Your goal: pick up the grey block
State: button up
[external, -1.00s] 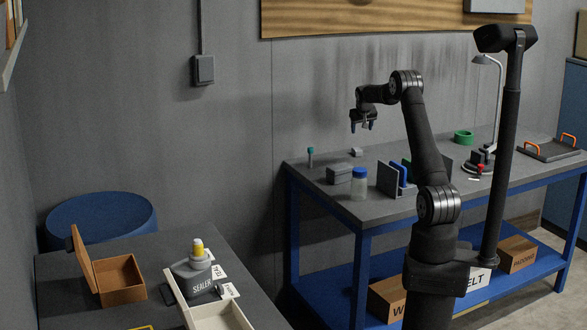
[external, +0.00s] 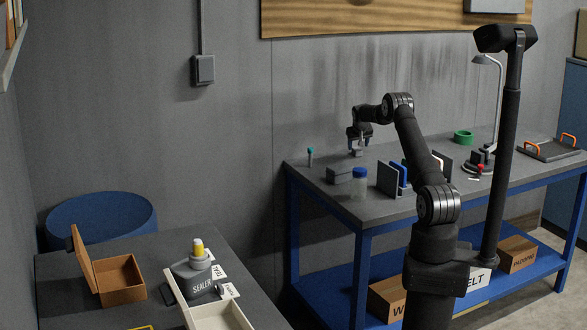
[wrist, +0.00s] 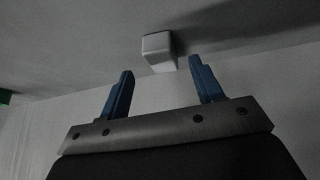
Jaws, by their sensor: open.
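The small grey block (external: 358,153) sits on the workbench top near its back left edge. My gripper (external: 357,144) is above it, pointing down, and partly hides it in the external view. In the wrist view the block (wrist: 157,46) shows pale, just beyond the two blue fingertips and roughly in line with the gap between them. My gripper (wrist: 161,68) is open and nothing is between its fingers. Whether the fingertips touch the block I cannot tell; they look apart from it.
A larger grey box (external: 339,174) and a blue-capped jar (external: 359,183) stand in front of the block. A teal-topped vial (external: 310,157) is to the left. A rack with blue and grey plates (external: 392,178) stands to the right. A green ring (external: 463,137) is farther right.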

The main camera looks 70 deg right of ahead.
aim_at(357, 149)
jog(key=shift+w+x, duration=0.15)
jog(key=shift+x, duration=0.7)
jog(key=shift+w+x, duration=0.1)
jog(key=shift+x, duration=0.75)
jog(key=shift+r, duration=0.1)
jog(key=c, duration=1.1)
